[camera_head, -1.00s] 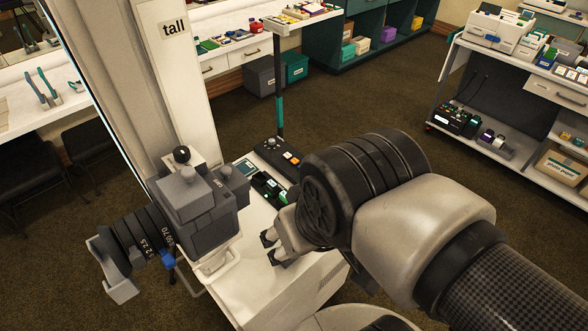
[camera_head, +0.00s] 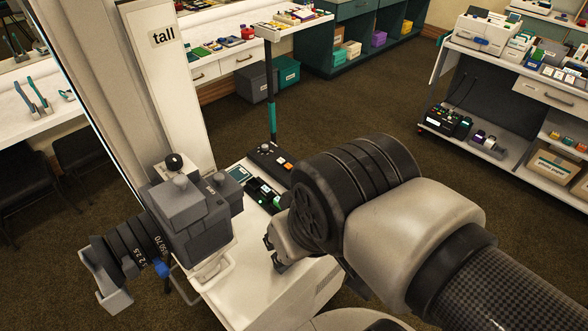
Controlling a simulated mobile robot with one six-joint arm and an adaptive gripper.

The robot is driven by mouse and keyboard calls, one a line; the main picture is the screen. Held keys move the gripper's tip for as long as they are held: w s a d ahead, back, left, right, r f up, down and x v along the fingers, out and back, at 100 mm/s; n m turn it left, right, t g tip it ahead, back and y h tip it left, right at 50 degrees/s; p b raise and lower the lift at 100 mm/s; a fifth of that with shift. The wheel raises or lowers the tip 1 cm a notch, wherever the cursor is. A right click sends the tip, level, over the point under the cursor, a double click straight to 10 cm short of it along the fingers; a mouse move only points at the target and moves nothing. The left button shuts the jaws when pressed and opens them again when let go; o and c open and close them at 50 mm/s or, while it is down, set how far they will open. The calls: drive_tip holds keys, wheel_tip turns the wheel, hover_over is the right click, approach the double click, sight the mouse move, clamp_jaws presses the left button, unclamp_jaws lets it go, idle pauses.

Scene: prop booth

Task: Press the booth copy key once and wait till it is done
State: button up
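A black control box (camera_head: 270,159) with a knob and small orange and white keys stands on the white cabinet top (camera_head: 257,235). Nearer me is a dark unit with green lit parts (camera_head: 262,193), and a small dark screen panel (camera_head: 238,173) lies left of it. I cannot read which key is the copy key. My gripper (camera_head: 273,254) is just nearer than the green-lit unit, over the white top, pointing left. Its two dark fingertips look apart, with nothing seen between them. My wrist hides the right side of the cabinet top.
A large grey camera-like device (camera_head: 192,215) with a ribbed lens barrel stands close left of my gripper. A white post marked "tall" (camera_head: 163,70) rises behind it. A white shelf cart (camera_head: 500,110) is at the far right. Brown carpet between is clear.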

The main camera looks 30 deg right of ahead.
clamp_jaws()
idle(1.4)
